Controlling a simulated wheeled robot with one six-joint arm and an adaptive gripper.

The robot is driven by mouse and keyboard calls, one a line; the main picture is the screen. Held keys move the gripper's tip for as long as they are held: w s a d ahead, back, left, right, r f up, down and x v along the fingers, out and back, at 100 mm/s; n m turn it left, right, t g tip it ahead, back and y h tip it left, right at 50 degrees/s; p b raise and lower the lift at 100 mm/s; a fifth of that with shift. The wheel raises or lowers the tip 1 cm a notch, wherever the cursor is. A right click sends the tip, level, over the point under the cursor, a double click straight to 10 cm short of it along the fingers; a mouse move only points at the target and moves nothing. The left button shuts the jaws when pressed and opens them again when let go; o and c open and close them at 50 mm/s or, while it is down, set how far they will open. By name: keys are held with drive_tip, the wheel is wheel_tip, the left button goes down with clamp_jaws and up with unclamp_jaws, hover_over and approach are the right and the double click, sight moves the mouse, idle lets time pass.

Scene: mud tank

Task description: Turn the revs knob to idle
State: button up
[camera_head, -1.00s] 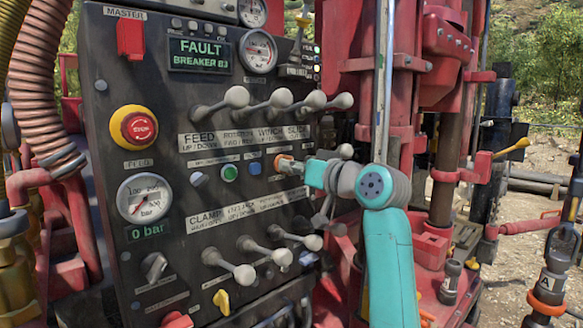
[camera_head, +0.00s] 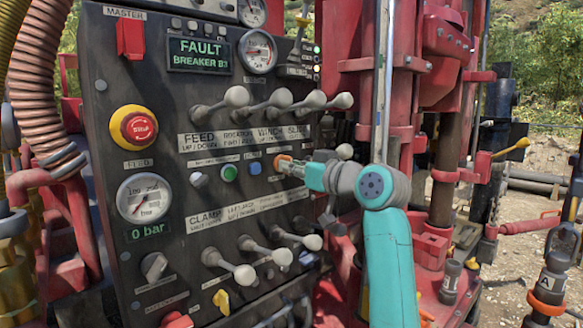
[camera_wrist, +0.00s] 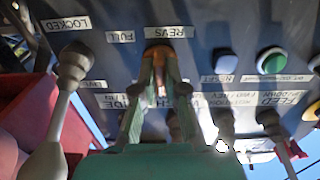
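The revs knob (camera_wrist: 158,54) is orange and sits beside the REVS label on the dark control panel in the wrist view. It also shows small in the head view (camera_head: 281,160), partly covered by my fingers. My gripper (camera_wrist: 161,68) has its two greenish fingers on either side of the knob, with the tips close together and appearing to hold it. In the head view my gripper (camera_head: 288,166) reaches the panel from the right. A FULL label (camera_wrist: 120,37) is left of the knob in the wrist view. The knob's exact pointing direction is hidden by the fingers.
Grey ball-ended levers (camera_head: 282,98) stand out above the knob in the head view, and more levers (camera_head: 281,256) below. A blue button (camera_head: 254,168) and a green button (camera_head: 229,172) sit left of it. A red emergency stop (camera_head: 139,127) is farther left.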

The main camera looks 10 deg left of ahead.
drive_tip(key=o, duration=0.4)
drive_tip(key=shift+o, duration=0.2)
drive_tip(key=v, duration=1.2)
